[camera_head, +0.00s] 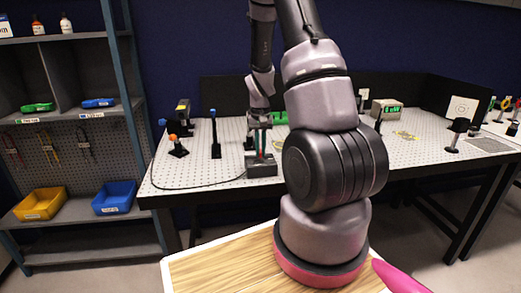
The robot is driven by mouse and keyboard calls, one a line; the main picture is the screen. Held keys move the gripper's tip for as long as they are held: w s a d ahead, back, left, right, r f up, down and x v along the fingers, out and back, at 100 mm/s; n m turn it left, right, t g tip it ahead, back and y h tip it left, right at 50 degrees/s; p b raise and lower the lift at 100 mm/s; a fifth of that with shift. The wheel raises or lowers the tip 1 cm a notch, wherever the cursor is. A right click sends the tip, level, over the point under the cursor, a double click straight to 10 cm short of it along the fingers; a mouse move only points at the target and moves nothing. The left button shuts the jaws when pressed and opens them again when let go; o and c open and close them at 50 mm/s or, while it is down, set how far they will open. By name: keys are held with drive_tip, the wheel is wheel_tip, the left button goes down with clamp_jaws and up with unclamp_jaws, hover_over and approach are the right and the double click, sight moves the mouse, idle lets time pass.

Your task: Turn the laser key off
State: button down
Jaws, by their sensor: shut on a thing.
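My gripper (260,152) points down at a small grey box (262,170) near the front edge of the perforated optical table (205,160). Its fingertips are at the top of the box, shut on the laser key. The key itself is hidden between the fingers and too small to make out, so its turn angle cannot be told. A dark cable runs from the box to the left across the table top.
Posts with an orange-topped mount (177,146) and a blue-topped post (215,135) stand left of my gripper. A meter with a green display (386,109) and a white target (461,109) are at the right. A shelf (70,130) with bins stands left.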

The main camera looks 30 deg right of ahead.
drive_tip(key=shift+n, duration=0.9)
drive_tip(key=c, duration=0.9)
unclamp_jaws()
drive_tip(key=shift+c, duration=0.2)
wheel_tip(320, 180, up, 11)
drive_tip(key=shift+f, duration=0.1)
